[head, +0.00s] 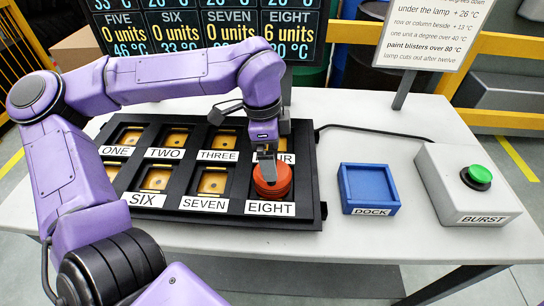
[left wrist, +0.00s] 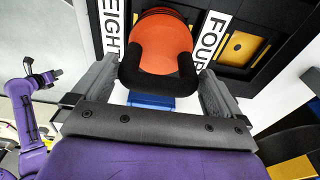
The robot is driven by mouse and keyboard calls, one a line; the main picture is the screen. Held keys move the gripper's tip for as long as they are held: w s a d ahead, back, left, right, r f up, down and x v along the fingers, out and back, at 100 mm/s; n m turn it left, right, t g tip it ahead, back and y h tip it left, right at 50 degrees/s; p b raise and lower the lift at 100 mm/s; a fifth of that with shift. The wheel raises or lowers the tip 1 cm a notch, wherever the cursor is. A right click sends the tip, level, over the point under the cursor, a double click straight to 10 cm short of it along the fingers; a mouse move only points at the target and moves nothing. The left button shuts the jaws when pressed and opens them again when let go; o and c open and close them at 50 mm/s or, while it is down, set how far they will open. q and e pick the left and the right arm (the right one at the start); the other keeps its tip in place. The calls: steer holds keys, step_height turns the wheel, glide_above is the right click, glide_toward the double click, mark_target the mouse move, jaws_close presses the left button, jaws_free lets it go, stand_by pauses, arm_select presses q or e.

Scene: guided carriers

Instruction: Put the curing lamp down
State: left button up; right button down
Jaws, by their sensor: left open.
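The curing lamp, a round orange-red piece (head: 272,184), sits at the EIGHT place of the black tray (head: 313,190), behind the EIGHT label. My left gripper (head: 267,168) points down right at it. Contact between pads and lamp cannot be told. The blue dock (head: 369,188) stands empty right of the tray. A second purple arm shows at the left wrist view's left edge, its gripper (left wrist: 42,78) too small to read.
A grey box with a green button (head: 480,174), labelled BURST, stands at the right. A black cable (head: 370,129) runs from the tray across the white table (head: 370,250). A display board and a paper sign (head: 437,30) stand behind. The tray's other places hold yellow pieces.

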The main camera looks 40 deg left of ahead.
arm_select(q)
step_height(320, 180, up, 10)
steer(key=shift+s+a+b, duration=0.35)
steer(key=shift+a+b, duration=0.05)
steer(key=shift+a, duration=0.05)
